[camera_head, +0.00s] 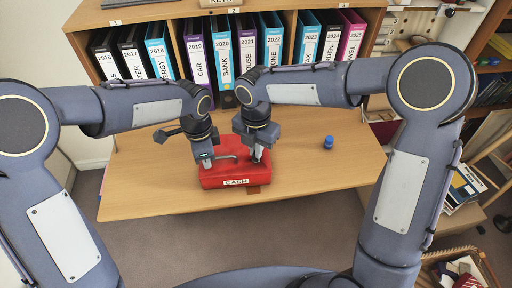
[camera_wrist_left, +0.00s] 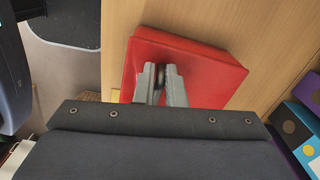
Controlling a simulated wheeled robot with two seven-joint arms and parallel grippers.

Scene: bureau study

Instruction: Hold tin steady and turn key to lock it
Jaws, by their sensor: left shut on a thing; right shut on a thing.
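The red cash tin (camera_head: 250,172), labelled CASH, sits closed on the wooden desk near its front edge. It also fills the middle of the left wrist view (camera_wrist_left: 208,66). My left gripper (camera_head: 208,165) is over the left part of the tin, shut at a grey handle (camera_head: 226,157) on the lid. Its fingers close together over the red lid in the left wrist view (camera_wrist_left: 160,72). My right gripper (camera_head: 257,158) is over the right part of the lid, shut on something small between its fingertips. The key is hidden by the right gripper.
A shelf of labelled binders (camera_head: 222,55) stands behind the desk (camera_head: 310,180). A small blue object (camera_head: 328,142) stands on the desk right of the tin. The desk's right part is otherwise clear. A wicker basket (camera_head: 450,265) is on the floor at lower right.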

